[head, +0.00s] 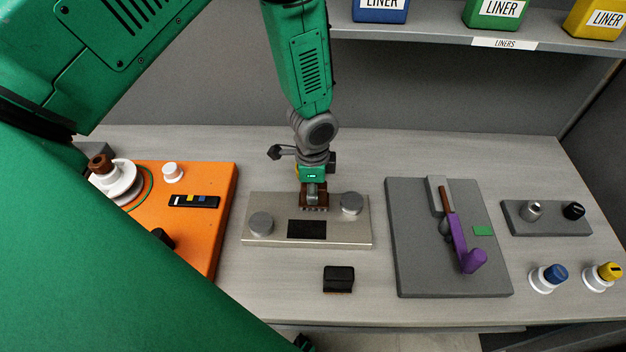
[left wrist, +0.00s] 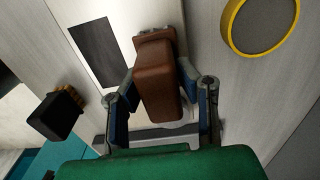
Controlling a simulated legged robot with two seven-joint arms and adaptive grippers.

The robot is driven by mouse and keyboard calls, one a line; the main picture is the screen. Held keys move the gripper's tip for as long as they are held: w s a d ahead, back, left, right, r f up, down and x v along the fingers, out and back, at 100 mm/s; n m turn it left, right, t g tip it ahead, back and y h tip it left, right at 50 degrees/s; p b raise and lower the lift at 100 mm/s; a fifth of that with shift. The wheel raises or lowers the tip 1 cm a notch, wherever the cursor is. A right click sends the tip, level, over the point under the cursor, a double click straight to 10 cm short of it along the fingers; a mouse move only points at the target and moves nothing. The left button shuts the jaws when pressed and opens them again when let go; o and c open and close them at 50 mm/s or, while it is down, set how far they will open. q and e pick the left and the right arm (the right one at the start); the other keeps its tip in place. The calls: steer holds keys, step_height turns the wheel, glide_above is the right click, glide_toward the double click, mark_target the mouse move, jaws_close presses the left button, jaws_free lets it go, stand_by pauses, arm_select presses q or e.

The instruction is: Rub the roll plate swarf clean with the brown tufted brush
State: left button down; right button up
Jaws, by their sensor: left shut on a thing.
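The roll plate (head: 270,238) is a flat metal plate with two round grey knobs on the bench. A dark rectangular patch (head: 307,228) lies at its front middle; it also shows in the left wrist view (left wrist: 95,50). My left gripper (head: 314,186) is shut on the brown tufted brush (head: 314,201), just behind the patch over the plate's back part. In the left wrist view the brush (left wrist: 158,80) sits between the fingers, its tufts beside the patch. I cannot tell whether the tufts touch the plate. My right gripper is not in view.
A black block (head: 338,278) lies in front of the plate; the left wrist view shows brown bristles on it. An orange board (head: 205,225) is left. A grey board (head: 415,260) with a purple-handled tool is right.

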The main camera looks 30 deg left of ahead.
arm_select(q)
steer(key=shift+s+a, duration=0.75)
steer(key=shift+a, duration=0.35)
steer(key=shift+f, duration=0.1)
steer(key=shift+w+d+p, duration=0.3)
steer(key=shift+w+d, duration=0.15)
steer(key=shift+d, duration=0.2)
steer(key=shift+w+d+r, duration=0.2)
steer(key=shift+w+d, duration=0.1)
steer(key=shift+d, duration=0.05)
steer(key=shift+s+a+f, duration=0.1)
steer(key=shift+s+a, duration=0.25)
steer(key=shift+a, duration=0.2)
steer(key=shift+s+a, duration=0.3)
steer(key=shift+a, duration=0.25)
steer(key=shift+w+d, duration=0.1)
steer(key=shift+d, duration=0.05)
